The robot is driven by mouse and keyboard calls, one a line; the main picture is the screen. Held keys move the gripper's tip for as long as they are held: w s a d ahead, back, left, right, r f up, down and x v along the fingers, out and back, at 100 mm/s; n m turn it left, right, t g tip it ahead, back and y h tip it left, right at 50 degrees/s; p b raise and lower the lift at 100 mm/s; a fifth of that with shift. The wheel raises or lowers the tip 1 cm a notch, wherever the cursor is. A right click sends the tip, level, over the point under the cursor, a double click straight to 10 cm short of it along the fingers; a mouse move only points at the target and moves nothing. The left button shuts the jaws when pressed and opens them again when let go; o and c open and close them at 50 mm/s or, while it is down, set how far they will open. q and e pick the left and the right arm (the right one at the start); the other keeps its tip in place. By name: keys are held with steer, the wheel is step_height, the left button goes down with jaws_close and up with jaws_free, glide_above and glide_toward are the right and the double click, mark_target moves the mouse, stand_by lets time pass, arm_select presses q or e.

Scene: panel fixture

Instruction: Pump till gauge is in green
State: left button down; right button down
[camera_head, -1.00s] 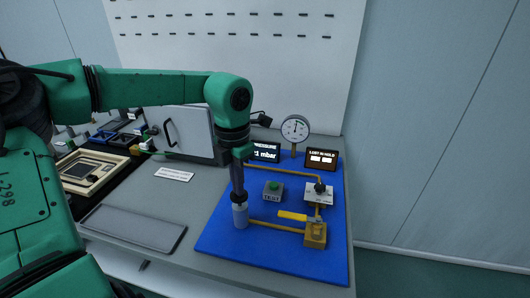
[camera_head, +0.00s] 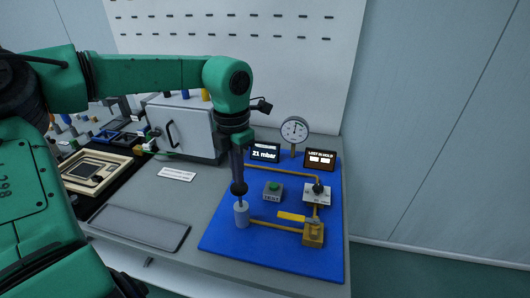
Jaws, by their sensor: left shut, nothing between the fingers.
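The pump (camera_head: 242,215) is a light grey cylinder on the blue panel (camera_head: 275,256), with a thin rod rising from it to a dark knob (camera_head: 239,188). My left gripper (camera_head: 238,178) is shut, pointing down right over the knob; whether it touches the knob I cannot tell. The round white gauge (camera_head: 295,129) stands on a post at the back of the panel. Its needle points roughly upward; the green zone is too small to make out. A black display (camera_head: 264,153) reads 21 mbar. My right gripper is not in view.
A green TEST button (camera_head: 273,186), a white block with a black knob (camera_head: 317,193), a yellow-handled valve (camera_head: 313,233) and yellow pipes sit on the panel. A "LAST IN HOLD" display (camera_head: 320,159) is behind. A grey tray (camera_head: 138,228) and grey cabinet (camera_head: 182,130) are left.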

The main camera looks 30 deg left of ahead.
mark_target(239, 190)
arm_select(q)
steer(key=shift+f+b, duration=2.25)
steer(key=shift+f, duration=0.6)
step_height(239, 190, up, 6)
steer(key=p, duration=0.4)
steer(key=shift+f, duration=0.1)
step_height(239, 190, up, 5)
steer(key=p, duration=0.4)
